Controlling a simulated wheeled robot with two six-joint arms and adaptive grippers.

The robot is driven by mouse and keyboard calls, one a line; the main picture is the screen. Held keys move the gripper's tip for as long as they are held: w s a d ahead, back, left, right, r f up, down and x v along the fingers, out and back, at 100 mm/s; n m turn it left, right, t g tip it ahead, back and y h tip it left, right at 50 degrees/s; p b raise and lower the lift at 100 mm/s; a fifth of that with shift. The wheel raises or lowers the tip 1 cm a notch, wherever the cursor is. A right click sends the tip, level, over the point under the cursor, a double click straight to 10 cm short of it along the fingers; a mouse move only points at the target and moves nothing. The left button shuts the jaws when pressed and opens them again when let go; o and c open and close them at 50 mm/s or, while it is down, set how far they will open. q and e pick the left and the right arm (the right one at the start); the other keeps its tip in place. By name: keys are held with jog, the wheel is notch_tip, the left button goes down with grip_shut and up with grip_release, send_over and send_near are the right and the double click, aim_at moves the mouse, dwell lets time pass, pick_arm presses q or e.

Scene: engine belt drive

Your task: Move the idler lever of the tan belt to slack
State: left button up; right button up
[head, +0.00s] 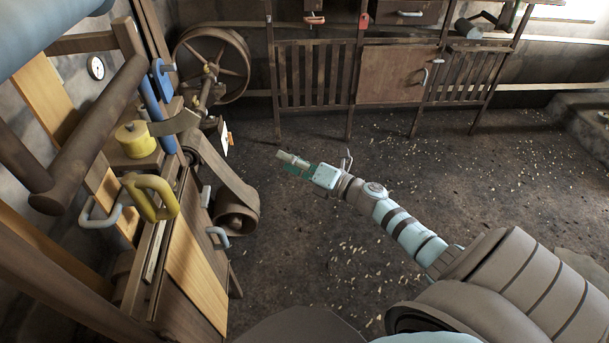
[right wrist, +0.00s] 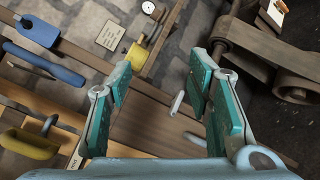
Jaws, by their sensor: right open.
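A tan-brown belt (head: 222,176) runs over the machine at the left to a drum pulley (head: 238,218); it also shows at the upper right of the right wrist view (right wrist: 245,40). Beside it are a yellow roller-like part (head: 136,141), a blue lever (head: 155,92) and a yellow handle (head: 150,197). Which part is the belt's idler lever I cannot tell. My right gripper (head: 291,161) is open and empty, right of the machine in the head view. In the right wrist view its fingers (right wrist: 160,88) are apart, with wooden boards beyond. My left gripper does not show.
A spoked flywheel (head: 212,64) stands behind the machine. Grey handles stick out from its front, one low by the pulley (head: 217,237). A slatted cabinet (head: 398,75) lines the back wall. The littered floor (head: 480,165) at the right is open.

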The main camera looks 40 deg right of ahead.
notch_tip(320, 180, down, 8)
jog(key=s+d+m+h, duration=0.2)
jog(key=m+h, duration=0.1)
jog(key=m, duration=0.3)
jog(key=shift+d+g, duration=0.25)
jog(key=shift+g, duration=0.15)
jog(key=shift+f+m, duration=0.1)
jog(key=shift+m, duration=0.2)
jog(key=s+d+f+m+g+h, duration=0.2)
jog(key=s+d+f+m+h, duration=0.1)
jog(key=f+m, duration=0.35)
jog(key=s+d+f+m+g+h, duration=0.25)
jog(key=s+f+m, duration=0.2)
jog(key=f, duration=0.25)
jog(key=s+a+f+m+g, duration=0.2)
jog(key=s+f+m+g, duration=0.35)
jog(key=s+f, duration=0.65)
jog(key=s+a+f+m+g, duration=0.1)
jog(key=s+a+f, duration=0.2)
jog(key=s, duration=0.5)
jog(key=s+a+f+m+g+y, duration=0.1)
jog(key=s+a+f+m+g, duration=0.1)
jog(key=s+a, duration=0.3)
jog(key=s+a+f+m+g+y, duration=0.1)
jog(key=s+a+f, duration=0.4)
jog(key=s, duration=0.7)
jog(key=shift+m+g, duration=0.5)
jog(key=shift+m, duration=0.05)
